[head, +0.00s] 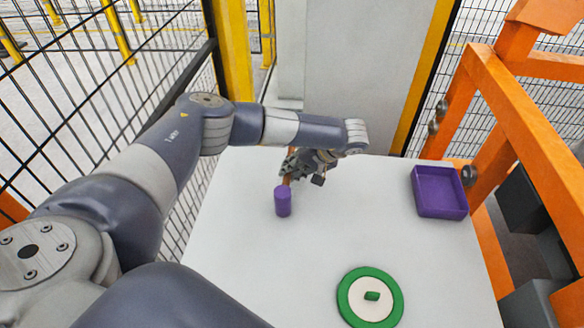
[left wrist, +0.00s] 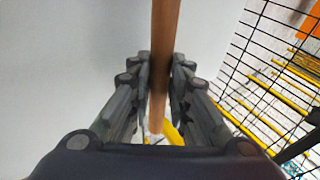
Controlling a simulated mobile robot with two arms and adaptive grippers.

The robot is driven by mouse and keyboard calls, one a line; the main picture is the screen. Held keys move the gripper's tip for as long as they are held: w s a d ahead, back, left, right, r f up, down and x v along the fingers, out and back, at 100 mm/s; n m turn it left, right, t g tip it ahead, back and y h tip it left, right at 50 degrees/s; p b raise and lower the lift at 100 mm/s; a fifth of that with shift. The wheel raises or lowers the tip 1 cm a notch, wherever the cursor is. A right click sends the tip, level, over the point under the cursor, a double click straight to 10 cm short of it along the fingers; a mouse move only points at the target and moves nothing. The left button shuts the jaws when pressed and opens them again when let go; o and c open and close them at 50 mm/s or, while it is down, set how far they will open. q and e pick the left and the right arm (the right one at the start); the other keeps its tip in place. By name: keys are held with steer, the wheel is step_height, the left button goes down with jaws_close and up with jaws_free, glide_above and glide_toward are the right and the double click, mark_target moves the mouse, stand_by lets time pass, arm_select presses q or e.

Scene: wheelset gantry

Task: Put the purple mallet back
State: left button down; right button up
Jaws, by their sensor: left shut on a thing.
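The purple mallet has a purple cylindrical head (head: 283,201) and a brown handle, seen in the head view above the left part of the white table. My left gripper (head: 290,173) is shut on the handle, just above the head. In the left wrist view the brown handle (left wrist: 165,45) runs between the two fingers, and the mallet head is out of sight. I cannot tell whether the head touches the table. A purple open tray (head: 442,213) sits at the table's right edge and looks empty. My right gripper is not in view.
A green ring with a pale disc (head: 371,312) and a small green piece in its middle lies at the front of the white table (head: 240,270). An orange frame (head: 520,120) stands along the right. Black mesh fencing (head: 95,85) stands at left. The table's middle is clear.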

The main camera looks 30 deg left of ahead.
arm_select(q)
steer(key=c, duration=1.5)
jaws_free()
steer(key=shift+f, duration=0.1)
steer(key=shift+r+p, duration=0.35)
steer(key=shift+r, duration=0.05)
steer(key=shift+w+d+r, duration=0.1)
steer(key=shift+r, duration=0.2)
steer(key=b+v, duration=0.3)
steer(key=v, duration=0.8)
steer(key=shift+d+r, duration=0.2)
steer(key=shift+r, duration=0.05)
